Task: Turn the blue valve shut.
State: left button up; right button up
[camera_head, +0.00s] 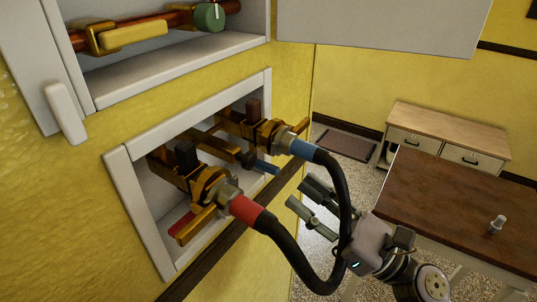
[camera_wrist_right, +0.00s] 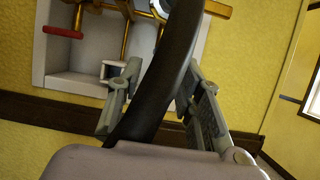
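The blue valve's lever (camera_head: 264,166) shows in the head view as a short blue handle inside the white recessed wall box (camera_head: 118,165), below the blue-collared hose end (camera_head: 304,150). My right gripper (camera_head: 299,194) is just outside the box, to the lower right of the blue lever, and apart from it. Its two fingers are spread, with nothing visibly gripped. In the wrist view the open fingers (camera_wrist_right: 155,97) stand on either side of the black hose (camera_wrist_right: 165,75), which hides part of the box. I cannot clearly make out the blue lever there. My left gripper is not in view.
A second valve has a red lever (camera_head: 186,226) and a red-collared hose end (camera_head: 250,211). The black hose (camera_head: 305,270) loops close in front of my right gripper. An open cabinet (camera_head: 170,65) is above. A brown-topped table (camera_head: 450,205) stands at right.

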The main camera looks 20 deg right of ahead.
aim_at(271, 166)
jog(key=p+x, duration=0.1)
jog(key=x, duration=0.1)
jog(key=p+x, duration=0.3)
jog(key=x, duration=0.2)
jog(key=shift+r, duration=0.3)
jog(key=shift+w+a+p, duration=0.35)
jog(key=shift+w+p, duration=0.05)
jog(key=shift+p, duration=0.05)
jog(key=shift+c, duration=0.3)
grip_shut()
